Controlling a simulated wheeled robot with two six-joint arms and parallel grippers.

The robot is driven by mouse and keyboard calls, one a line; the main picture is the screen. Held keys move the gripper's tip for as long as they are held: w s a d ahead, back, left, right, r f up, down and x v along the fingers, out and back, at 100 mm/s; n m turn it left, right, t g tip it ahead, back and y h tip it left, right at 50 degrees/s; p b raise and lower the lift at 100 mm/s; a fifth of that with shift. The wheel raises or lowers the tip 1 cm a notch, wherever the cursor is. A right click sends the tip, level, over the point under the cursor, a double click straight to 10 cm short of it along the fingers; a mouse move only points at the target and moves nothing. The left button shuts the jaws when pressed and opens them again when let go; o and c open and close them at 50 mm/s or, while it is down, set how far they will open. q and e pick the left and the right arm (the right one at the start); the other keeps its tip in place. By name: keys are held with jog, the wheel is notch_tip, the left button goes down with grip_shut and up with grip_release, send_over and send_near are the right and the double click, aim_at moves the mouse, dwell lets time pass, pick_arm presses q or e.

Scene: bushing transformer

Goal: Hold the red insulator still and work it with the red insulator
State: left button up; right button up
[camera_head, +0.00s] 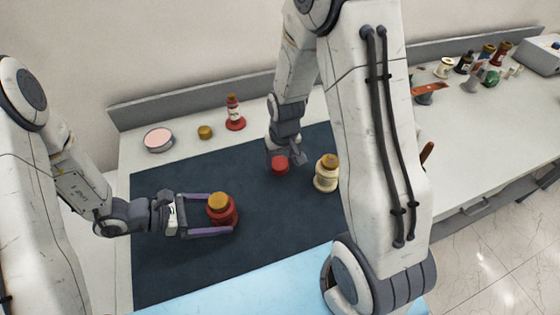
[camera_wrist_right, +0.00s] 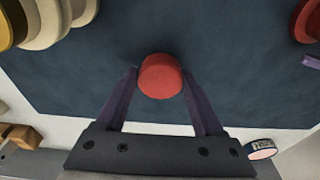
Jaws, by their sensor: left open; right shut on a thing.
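A red insulator (camera_head: 233,216) with a gold top stands upright on the dark mat. My left gripper (camera_head: 219,213) is open, with one finger on each side of it. Whether the fingers touch it is not clear. My right gripper (camera_wrist_right: 160,84) is shut on a small round red insulator part (camera_wrist_right: 160,76), which sits between its fingertips. In the head view this red part (camera_head: 279,167) is over the middle of the mat. My right gripper's fingers are mostly hidden there, and the part's height above the mat cannot be told.
A cream insulator (camera_head: 326,178) with a gold top stands right of the held part. Behind the mat (camera_head: 180,265) are a pink-topped dish (camera_head: 158,139), a gold piece (camera_head: 205,132) and another red insulator (camera_head: 235,122). The mat's front is clear. Several small items stand at the far right.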

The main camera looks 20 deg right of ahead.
pick_arm(q)
jog(key=shift+d+f, duration=0.1)
jog(key=shift+d, duration=0.15)
pick_arm(e)
jog(key=shift+f, duration=0.15)
pick_arm(q)
jog(key=c, duration=1.1)
pick_arm(e)
jog(key=s+a+r+n, duration=0.3)
jog(key=a+r, duration=0.5)
jog(key=a, duration=0.3)
notch_tip(320, 180, up, 6)
jog(key=n, duration=0.3)
send_over(220, 199)
jog(key=shift+s+d+y, duration=0.1)
jog(key=shift+s+y, duration=0.1)
jog(key=shift+y, duration=0.2)
jog(key=shift+s, duration=0.1)
jog(key=shift+f, duration=3.2)
